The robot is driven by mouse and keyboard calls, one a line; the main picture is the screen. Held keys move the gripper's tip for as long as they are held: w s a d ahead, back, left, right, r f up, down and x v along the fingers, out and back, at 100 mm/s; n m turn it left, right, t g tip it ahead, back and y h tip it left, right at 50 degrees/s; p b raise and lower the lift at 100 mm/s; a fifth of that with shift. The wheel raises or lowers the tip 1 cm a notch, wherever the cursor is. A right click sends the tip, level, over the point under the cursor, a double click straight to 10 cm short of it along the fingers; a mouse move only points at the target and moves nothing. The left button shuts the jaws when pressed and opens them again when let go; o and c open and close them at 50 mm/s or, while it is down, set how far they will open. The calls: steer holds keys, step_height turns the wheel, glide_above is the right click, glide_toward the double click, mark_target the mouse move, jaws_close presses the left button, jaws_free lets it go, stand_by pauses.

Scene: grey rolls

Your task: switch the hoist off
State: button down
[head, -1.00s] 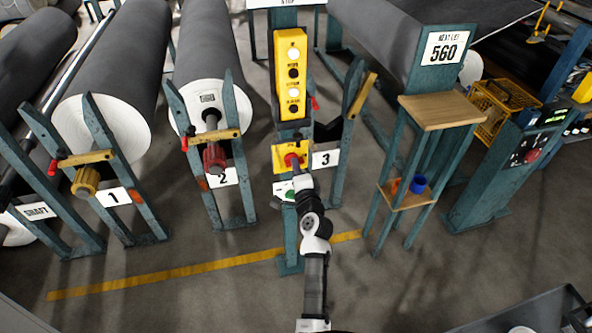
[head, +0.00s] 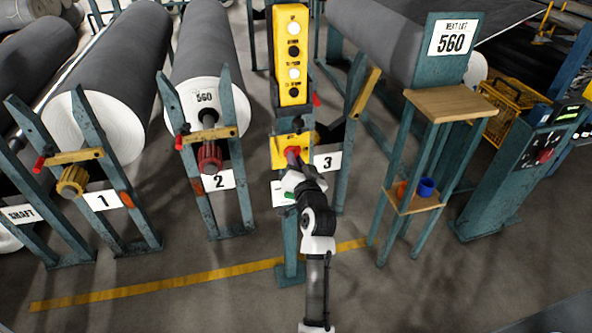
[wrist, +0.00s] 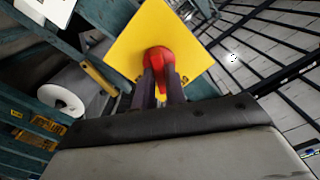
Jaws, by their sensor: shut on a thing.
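A red rotary switch handle (head: 292,151) sits on a square yellow plate (head: 278,159) on the teal post at centre, below the yellow push-button pendant (head: 282,66). My gripper (head: 293,163) is at the handle and partly hides it. In the wrist view the red handle (wrist: 157,58) stands in front of the yellow plate (wrist: 128,45), and my gripper (wrist: 160,82) is shut on it, one dark finger on each side. The handle's exact angle is hard to tell. A sign and green part below the plate are partly hidden by my arm.
A wooden-topped stand (head: 448,103) with a blue cup (head: 424,187) is right of the post. Roll stands marked 1 (head: 102,200) and 2 (head: 219,180) are at left. A control console (head: 517,180) is far right. The floor in front is clear, crossed by a yellow line (head: 160,289).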

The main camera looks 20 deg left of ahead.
steer(key=shift+n+b, duration=2.7)
steer(key=shift+n, duration=0.5)
steer(key=shift+a, duration=0.1)
steer(key=c, duration=1.4)
jaws_free()
steer(key=shift+c, duration=0.2)
steer(key=shift+s, duration=0.1)
steer(key=b+v, duration=0.2)
steer(key=v, duration=1.1)
steer(key=shift+s+d, duration=0.3)
